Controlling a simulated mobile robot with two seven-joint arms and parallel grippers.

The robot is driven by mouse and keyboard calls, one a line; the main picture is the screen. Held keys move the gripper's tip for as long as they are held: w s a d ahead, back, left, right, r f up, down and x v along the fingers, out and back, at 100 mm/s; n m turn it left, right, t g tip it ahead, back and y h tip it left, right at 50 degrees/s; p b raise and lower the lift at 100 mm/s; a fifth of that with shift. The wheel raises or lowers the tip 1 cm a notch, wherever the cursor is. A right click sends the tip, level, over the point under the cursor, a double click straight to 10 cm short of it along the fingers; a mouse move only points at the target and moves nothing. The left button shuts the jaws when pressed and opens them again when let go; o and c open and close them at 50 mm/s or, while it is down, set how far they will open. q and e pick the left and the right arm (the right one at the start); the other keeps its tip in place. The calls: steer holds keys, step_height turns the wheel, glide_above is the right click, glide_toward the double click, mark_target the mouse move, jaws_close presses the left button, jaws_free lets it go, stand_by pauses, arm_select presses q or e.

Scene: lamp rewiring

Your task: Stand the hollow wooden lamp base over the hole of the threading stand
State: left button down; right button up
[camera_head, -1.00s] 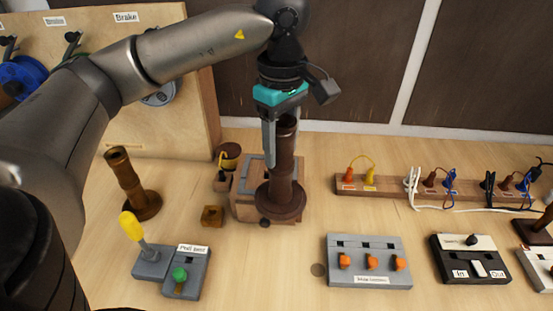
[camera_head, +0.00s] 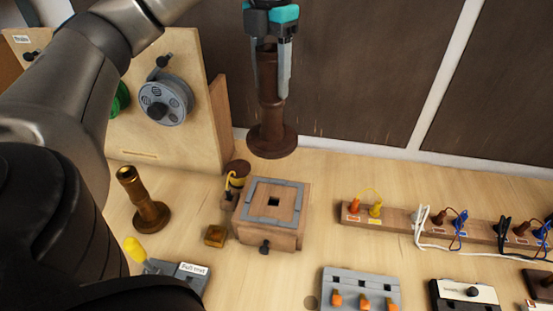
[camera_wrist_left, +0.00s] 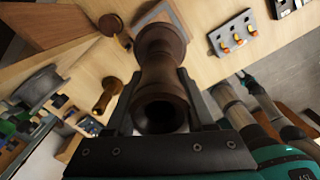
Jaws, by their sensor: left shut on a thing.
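My left gripper (camera_head: 271,88) is shut on the hollow wooden lamp base (camera_head: 270,110), a dark brown turned column with a wide round foot. It holds the base upright in the air. In the head view the base appears above and behind the threading stand (camera_head: 270,240), clear of it. The stand is a wooden box with a grey frame on top and a dark square hole (camera_head: 274,201), uncovered. In the left wrist view I look onto the open, hollow top of the lamp base (camera_wrist_left: 160,110) between the fingers. Part of my right arm shows there, its jaws unclear.
A second, brass-topped brown column (camera_head: 148,208) stands left of the stand. A small wooden block (camera_head: 215,236) and a round brown pot with a yellow cord (camera_head: 237,173) are beside it. A spool board (camera_head: 195,95) rises behind left. A plug strip (camera_head: 400,217) lies right.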

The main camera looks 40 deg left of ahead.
mark_target(271, 141)
arm_select(q)
step_height(271, 141, down, 8)
steer(key=b, duration=0.4)
step_height(271, 141, down, 6)
steer(key=shift+f+b, duration=0.2)
steer(key=shift+b, duration=0.25)
step_height(271, 141, down, 5)
steer(key=shift+f, duration=0.15)
steer(key=shift+f, duration=0.2)
steer(key=shift+c, duration=1.3)
jaws_free()
